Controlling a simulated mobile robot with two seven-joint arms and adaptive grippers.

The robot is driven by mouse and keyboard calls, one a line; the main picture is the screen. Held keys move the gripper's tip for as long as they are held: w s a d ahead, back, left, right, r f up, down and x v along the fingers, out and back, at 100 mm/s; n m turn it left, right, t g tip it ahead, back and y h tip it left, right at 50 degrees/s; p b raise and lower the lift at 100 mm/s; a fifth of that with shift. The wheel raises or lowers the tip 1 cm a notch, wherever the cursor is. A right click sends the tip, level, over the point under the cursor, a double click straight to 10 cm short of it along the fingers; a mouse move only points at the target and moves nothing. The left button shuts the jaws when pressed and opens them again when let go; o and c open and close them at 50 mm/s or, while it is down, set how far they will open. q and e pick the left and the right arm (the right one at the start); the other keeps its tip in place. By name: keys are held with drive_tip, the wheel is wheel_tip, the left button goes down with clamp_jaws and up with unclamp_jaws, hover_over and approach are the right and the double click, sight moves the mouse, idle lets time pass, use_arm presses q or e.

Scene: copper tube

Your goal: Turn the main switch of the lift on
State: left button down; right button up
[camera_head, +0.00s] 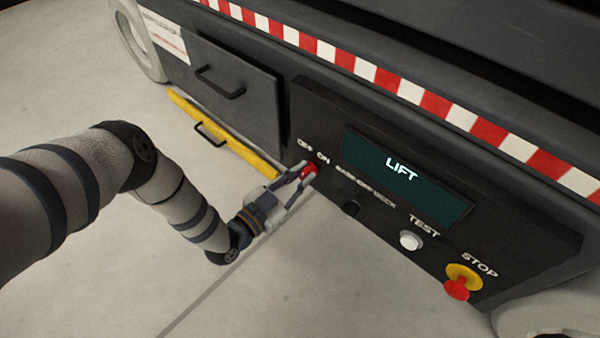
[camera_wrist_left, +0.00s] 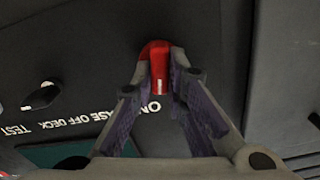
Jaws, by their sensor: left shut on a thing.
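The red main switch (camera_head: 309,170) sits at the left end of the lift's dark control panel, just below the OFF and ON labels. It also shows in the left wrist view (camera_wrist_left: 160,72), where its red handle has a white mark at the end near the ON label. My left gripper (camera_head: 303,176) reaches the switch from the lower left. In the left wrist view its fingertips (camera_wrist_left: 163,78) are on both sides of the red handle, shut on it. The OFF label is hidden in the wrist view. My right gripper is not in view.
The panel also bears a LIFT display (camera_head: 405,180), a black selector knob (camera_head: 351,208), a white TEST button (camera_head: 410,241) and a red and yellow STOP button (camera_head: 460,281). A yellow bar (camera_head: 222,136) runs below a drawer (camera_head: 232,88) at the left. The floor in front is clear.

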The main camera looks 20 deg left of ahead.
use_arm(q)
drive_tip(key=m+p, duration=0.2)
drive_tip(key=m, duration=0.2)
drive_tip(key=shift+d+m, duration=0.15)
drive_tip(key=shift+m, duration=0.15)
drive_tip(key=shift+f+m+p, duration=0.1)
drive_tip(key=shift+m+p, duration=0.75)
drive_tip(key=shift+m, duration=1.45)
drive_tip(key=c, duration=1.6)
unclamp_jaws()
drive_tip(key=shift+s, duration=0.1)
drive_tip(key=v, duration=1.2)
